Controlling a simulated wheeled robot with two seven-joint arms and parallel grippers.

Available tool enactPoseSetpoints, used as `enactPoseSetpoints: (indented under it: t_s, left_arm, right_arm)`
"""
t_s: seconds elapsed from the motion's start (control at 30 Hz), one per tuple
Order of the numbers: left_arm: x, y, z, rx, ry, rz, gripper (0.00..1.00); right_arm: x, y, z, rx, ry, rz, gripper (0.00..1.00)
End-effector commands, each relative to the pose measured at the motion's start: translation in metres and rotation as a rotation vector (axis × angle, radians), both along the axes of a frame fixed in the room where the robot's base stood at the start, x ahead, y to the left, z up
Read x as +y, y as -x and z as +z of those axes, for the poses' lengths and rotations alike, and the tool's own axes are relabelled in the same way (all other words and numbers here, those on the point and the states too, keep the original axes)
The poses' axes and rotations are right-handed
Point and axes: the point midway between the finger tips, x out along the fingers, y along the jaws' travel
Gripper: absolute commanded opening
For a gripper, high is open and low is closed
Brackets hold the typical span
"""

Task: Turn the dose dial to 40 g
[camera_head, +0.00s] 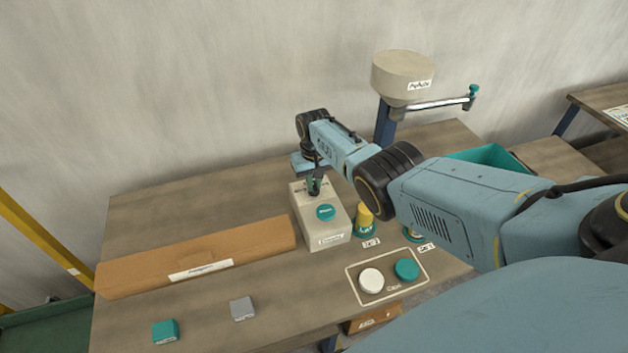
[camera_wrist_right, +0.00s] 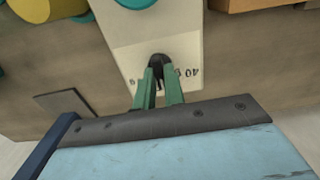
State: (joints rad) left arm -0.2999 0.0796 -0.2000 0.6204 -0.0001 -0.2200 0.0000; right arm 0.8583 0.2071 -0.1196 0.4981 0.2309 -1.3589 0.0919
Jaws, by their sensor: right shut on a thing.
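The dose dial (camera_wrist_right: 157,61) is a small dark knob on top of a pale box (camera_head: 322,228). In the right wrist view a printed scale (camera_wrist_right: 188,72) runs beside the knob, and "40" can be read at its right end, upside down. My right gripper (camera_head: 314,186) reaches down onto the back part of the box top. Its green fingers are shut on the knob, as the right wrist view (camera_wrist_right: 160,75) shows. The fingers partly hide the knob and scale, so I cannot tell which mark it points to. A teal button (camera_head: 326,212) sits in front of it. My left gripper is not in view.
A long brown box (camera_head: 200,257) lies left of the pale box. A yellow-topped item (camera_head: 364,215) stands close on its right. White and teal caps (camera_head: 372,280) lie in a marked area. Teal (camera_head: 165,331) and grey (camera_head: 242,308) blocks are at front left. A hopper (camera_head: 402,75) stands behind.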

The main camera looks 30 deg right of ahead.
Motion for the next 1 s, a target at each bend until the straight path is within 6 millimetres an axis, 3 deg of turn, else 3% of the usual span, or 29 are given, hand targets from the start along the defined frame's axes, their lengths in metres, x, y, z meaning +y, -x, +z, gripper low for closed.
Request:
enactPoseSetpoints:
  t_s: [1.0]
  left_arm:
    - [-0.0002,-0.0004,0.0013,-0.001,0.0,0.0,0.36]
  right_arm:
    - [-0.0008,-0.0007,0.0004,-0.002,0.001,0.898,0.0]
